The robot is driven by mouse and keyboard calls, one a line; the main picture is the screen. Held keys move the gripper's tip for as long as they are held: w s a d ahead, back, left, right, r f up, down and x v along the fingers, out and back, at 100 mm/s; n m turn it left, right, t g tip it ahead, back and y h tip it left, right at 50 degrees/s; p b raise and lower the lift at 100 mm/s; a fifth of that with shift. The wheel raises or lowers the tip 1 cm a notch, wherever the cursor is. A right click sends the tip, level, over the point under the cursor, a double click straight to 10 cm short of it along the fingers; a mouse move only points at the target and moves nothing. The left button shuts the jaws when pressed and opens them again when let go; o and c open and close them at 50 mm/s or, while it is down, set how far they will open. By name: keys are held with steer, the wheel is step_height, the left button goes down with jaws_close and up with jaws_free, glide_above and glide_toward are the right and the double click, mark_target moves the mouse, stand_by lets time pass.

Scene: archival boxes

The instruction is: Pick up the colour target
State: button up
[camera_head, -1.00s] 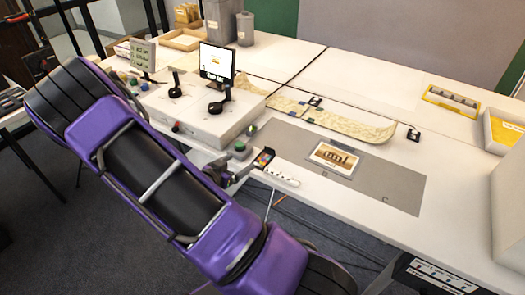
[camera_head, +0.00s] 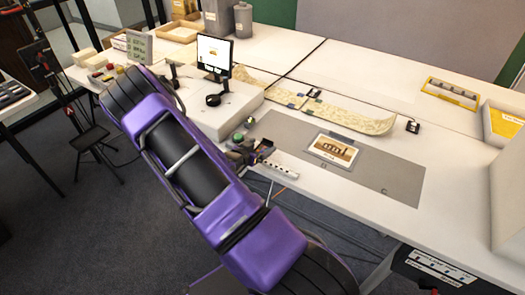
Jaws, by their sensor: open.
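The colour target (camera_head: 265,145) is a small dark card with coloured patches, near the table's front edge at the left end of the grey mat (camera_head: 385,180). Only a small part of it shows. My gripper (camera_head: 257,152) is at the card, its dark fingers overlapping it in the picture. The jaws are open. Whether the fingers are around the card or just above it I cannot tell. My purple arm reaches in from the lower right and hides part of the table edge.
A white strip with dark dots (camera_head: 283,172) lies just right of the gripper. A framed picture card (camera_head: 332,149) lies on the mat. A white console (camera_head: 215,113) with a screen (camera_head: 214,56) stands behind left. A long pale scroll (camera_head: 350,118) lies behind the mat.

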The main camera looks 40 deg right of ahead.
mark_target(268, 141)
steer(key=x, duration=0.4)
steer(key=shift+r, duration=0.15)
steer(key=c, duration=1.4)
steer(key=shift+r, duration=0.1)
